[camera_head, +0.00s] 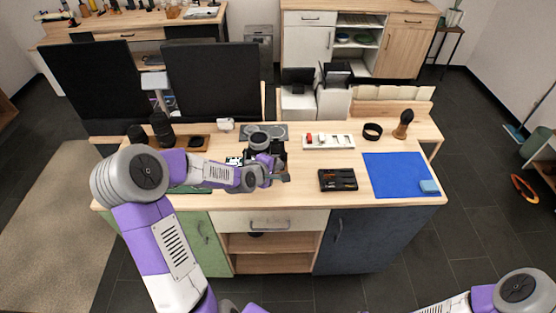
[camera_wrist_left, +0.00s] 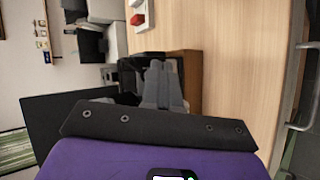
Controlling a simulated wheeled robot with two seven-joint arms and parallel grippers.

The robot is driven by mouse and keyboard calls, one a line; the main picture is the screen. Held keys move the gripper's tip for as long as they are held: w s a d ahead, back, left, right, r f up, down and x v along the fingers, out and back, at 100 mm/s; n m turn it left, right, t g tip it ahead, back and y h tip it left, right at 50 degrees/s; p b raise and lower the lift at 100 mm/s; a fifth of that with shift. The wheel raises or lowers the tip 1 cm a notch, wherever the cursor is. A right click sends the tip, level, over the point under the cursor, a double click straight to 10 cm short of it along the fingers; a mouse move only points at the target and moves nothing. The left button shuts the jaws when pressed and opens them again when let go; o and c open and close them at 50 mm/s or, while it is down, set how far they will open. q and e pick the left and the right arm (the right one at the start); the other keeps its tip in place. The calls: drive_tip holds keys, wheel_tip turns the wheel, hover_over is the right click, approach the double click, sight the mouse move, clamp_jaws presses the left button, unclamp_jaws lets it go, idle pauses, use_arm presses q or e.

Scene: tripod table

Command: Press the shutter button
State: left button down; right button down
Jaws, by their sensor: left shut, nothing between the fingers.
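A black camera (camera_head: 259,142) with a round top part stands at the middle of the desk in the head view, partly hidden by my left wrist. My left gripper (camera_head: 285,178) is at its front side, shut and empty, its fingers pointing right. In the left wrist view the shut grey fingers (camera_wrist_left: 158,72) overlap a dark body (camera_wrist_left: 128,72), seemingly the camera; I cannot tell whether they touch. The shutter button cannot be made out. My right gripper is out of view; only part of that arm shows at bottom right.
The wooden desk (camera_head: 305,190) holds a black tray of small parts (camera_head: 338,180), a white tray (camera_head: 328,141), a blue mat (camera_head: 395,175) with a light blue block (camera_head: 429,186), a black ring (camera_head: 372,131) and a brush (camera_head: 403,124). Two monitors (camera_head: 212,80) stand behind.

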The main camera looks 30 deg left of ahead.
use_arm(q)
drive_tip(key=shift+s+d, duration=0.1)
drive_tip(key=shift+s, duration=0.05)
drive_tip(key=shift+s+d, duration=0.25)
drive_tip(key=shift+s, duration=0.2)
drive_tip(key=shift+s+d+p, duration=0.1)
drive_tip(key=shift+s+d, duration=0.35)
drive_tip(key=shift+s, duration=0.25)
drive_tip(key=shift+s+d+p, duration=0.1)
drive_tip(key=shift+s+d, duration=0.3)
drive_tip(key=shift+s, duration=0.3)
drive_tip(key=shift+s+d+p, duration=0.1)
drive_tip(key=shift+s+d, duration=0.35)
drive_tip(key=shift+s, duration=0.25)
